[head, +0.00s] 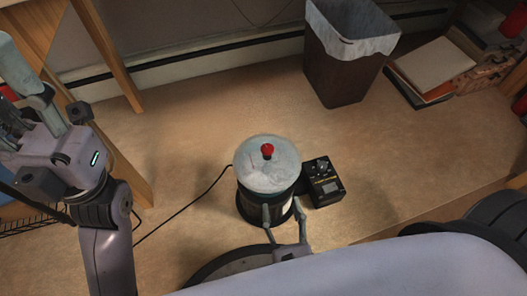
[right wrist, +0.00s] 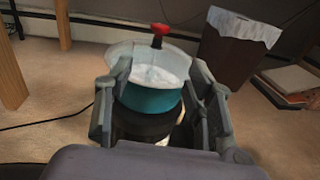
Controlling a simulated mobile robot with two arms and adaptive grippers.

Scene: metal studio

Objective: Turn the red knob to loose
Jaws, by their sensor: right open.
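The red knob (head: 267,150) stands upright on the pale, frosted-looking lid (head: 254,172) of a round canister on the floor. In the right wrist view the red knob (right wrist: 160,30) rises above the white lid and teal band of the canister (right wrist: 150,98). My right gripper (head: 284,208) is open at the near side of the canister, below knob height and apart from the knob. In its wrist view the fingers of my right gripper (right wrist: 162,80) frame the canister left and right; I cannot tell whether they touch it. My left gripper (head: 50,110) is raised at the far left, away from the canister; its jaw state is unclear.
A black control box (head: 325,184) stands right beside the canister. A dark cable (head: 185,207) runs left across the floor. A lined waste bin (head: 345,65) and books (head: 435,70) are at the back right. Wooden legs (head: 120,70) stand at the left. Open floor lies behind the canister.

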